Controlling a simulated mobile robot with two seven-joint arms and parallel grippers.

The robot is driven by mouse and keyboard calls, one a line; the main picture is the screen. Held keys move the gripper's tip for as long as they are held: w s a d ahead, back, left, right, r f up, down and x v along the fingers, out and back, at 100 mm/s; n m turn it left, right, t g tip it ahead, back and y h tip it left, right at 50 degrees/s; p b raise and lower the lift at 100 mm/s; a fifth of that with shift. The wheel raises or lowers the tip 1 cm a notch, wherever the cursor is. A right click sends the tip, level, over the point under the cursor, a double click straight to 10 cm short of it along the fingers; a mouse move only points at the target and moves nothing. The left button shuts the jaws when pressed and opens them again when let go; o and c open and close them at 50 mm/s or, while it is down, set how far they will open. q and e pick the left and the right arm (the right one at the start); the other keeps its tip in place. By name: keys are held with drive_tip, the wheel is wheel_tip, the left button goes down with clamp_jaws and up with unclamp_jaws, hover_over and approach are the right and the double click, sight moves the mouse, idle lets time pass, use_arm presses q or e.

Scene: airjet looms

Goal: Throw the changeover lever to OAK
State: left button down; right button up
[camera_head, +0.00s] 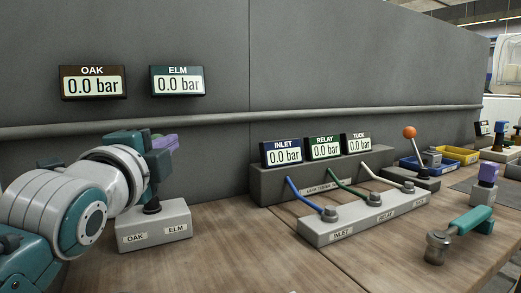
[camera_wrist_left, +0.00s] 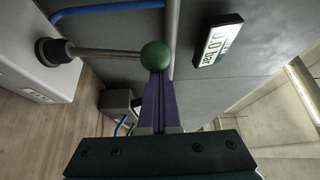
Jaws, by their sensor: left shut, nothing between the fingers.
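The changeover lever's grey base (camera_head: 136,238) stands on the bench, marked OAK at left and ELM at right. A black boot (camera_head: 152,206) rises from its top. In the left wrist view, a metal shaft (camera_wrist_left: 105,52) runs from the boot to a green ball knob (camera_wrist_left: 155,56). My left gripper (camera_head: 164,142) hides most of the shaft in the head view, so I cannot tell its tilt surely. Its purple fingers (camera_wrist_left: 158,104) are shut and empty, their tips right by the knob; contact is unclear. My right gripper is not in view.
The OAK display (camera_head: 92,83) and ELM display (camera_head: 178,81) both read 0.0 bar on the grey wall. A hose manifold (camera_head: 360,222) stands right of the lever base. A teal-handled tool (camera_head: 470,220) and an orange-knobbed lever (camera_head: 409,132) are farther right. Bare bench lies in front.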

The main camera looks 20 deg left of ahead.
use_arm(q)
drive_tip(key=s+a+n+t+y+p, duration=0.1)
drive_tip(key=s+a+n+p, duration=0.1)
drive_tip(key=s+a, duration=0.3)
drive_tip(key=shift+s+f+n, duration=0.2)
drive_tip(key=shift+s+n, duration=0.05)
drive_tip(key=shift+n, duration=0.45)
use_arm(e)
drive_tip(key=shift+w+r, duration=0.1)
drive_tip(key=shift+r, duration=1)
